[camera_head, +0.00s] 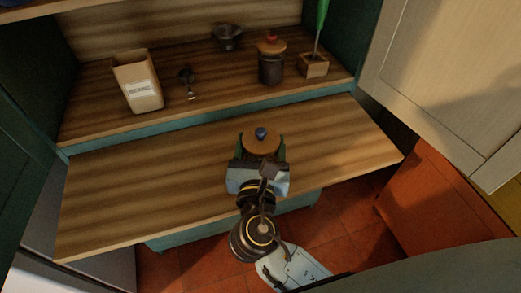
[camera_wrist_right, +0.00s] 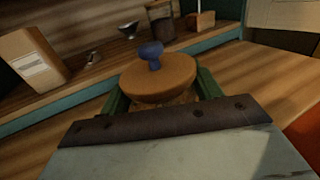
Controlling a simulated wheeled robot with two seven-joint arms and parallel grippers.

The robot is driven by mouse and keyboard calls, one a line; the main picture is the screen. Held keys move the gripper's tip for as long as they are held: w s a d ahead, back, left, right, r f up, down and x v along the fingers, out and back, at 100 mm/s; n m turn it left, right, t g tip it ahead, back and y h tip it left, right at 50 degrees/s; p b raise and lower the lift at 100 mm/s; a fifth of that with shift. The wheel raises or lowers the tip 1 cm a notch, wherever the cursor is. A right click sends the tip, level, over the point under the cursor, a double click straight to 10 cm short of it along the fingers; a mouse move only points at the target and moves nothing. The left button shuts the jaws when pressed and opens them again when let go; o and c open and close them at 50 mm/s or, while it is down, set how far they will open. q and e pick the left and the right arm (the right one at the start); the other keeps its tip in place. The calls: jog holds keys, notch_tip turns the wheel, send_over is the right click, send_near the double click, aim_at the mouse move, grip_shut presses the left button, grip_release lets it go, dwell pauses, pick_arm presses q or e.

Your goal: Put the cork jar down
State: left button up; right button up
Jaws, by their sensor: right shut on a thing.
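The cork jar has a round tan cork lid (camera_head: 261,144) with a blue knob, and it is over the pull-out wooden board in the head view. In the right wrist view the cork lid (camera_wrist_right: 158,79) and blue knob fill the middle, with the jar body mostly hidden below. My right gripper (camera_head: 262,152) is shut on the jar, with a green finger on each side just under the lid. I cannot tell whether the jar's base touches the board. My left gripper is not in view.
The wooden board (camera_head: 140,190) is bare around the jar. On the shelf behind stand a cream box (camera_head: 137,82), a metal scoop (camera_head: 187,82), a dark bowl (camera_head: 228,37), a dark jar with a red knob (camera_head: 271,62) and a small wooden block holder (camera_head: 313,65). A pale cabinet door (camera_head: 440,80) hangs open at right.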

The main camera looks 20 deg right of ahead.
jog(key=shift+f, duration=0.2)
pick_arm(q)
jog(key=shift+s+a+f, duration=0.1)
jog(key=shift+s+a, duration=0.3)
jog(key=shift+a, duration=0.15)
pick_arm(e)
jog(key=shift+f, duration=0.1)
jog(key=o, duration=1.6)
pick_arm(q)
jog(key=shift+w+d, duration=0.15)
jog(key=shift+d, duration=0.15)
